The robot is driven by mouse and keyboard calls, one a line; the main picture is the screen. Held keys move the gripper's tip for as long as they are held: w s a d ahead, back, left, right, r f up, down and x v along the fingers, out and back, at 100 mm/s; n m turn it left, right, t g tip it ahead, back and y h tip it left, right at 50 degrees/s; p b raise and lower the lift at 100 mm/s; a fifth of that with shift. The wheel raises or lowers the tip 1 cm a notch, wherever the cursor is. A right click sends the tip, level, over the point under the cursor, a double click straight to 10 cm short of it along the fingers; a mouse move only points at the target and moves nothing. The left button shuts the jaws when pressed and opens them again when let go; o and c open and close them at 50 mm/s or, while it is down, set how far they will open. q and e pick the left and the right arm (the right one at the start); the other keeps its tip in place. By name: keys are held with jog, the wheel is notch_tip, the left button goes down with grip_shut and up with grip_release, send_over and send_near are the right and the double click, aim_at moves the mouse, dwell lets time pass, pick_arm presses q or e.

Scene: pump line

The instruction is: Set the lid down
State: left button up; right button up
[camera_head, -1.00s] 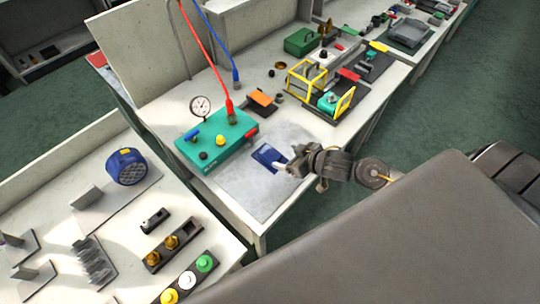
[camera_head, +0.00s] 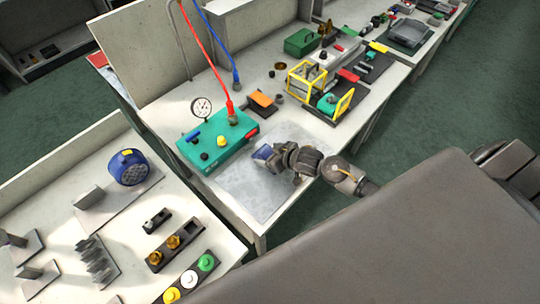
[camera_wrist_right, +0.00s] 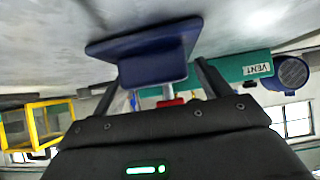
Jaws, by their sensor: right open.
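The blue lid (camera_head: 262,152) is on or just above the grey mat, in front of the teal pump box. In the right wrist view, the lid (camera_wrist_right: 140,42) shows as a flat plate with a blocky grip facing my gripper. I cannot tell if the whole plate touches the mat. My right gripper (camera_head: 274,161) is at the lid's right side in the head view, partly covering it. In the wrist view, its dark fingers (camera_wrist_right: 160,80) are apart, one on each side of the grip, with no clear contact visible. My left gripper is out of view.
The teal pump box (camera_head: 218,140) with a gauge (camera_head: 201,107) and red hose (camera_head: 206,55) stands just behind the lid. An orange-topped block (camera_head: 260,99) and a yellow frame (camera_head: 306,82) stand farther right. The mat (camera_head: 240,192) is clear in front.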

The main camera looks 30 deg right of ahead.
jog(key=shift+c, duration=0.2)
jog(key=c, duration=0.7)
jog(key=shift+r, duration=0.1)
jog(key=shift+r, duration=0.65)
jog(key=s+a+r+b, duration=0.3)
jog(key=s+a+r, duration=0.5)
jog(key=s+r, duration=0.3)
jog(key=shift+s+r, duration=0.3)
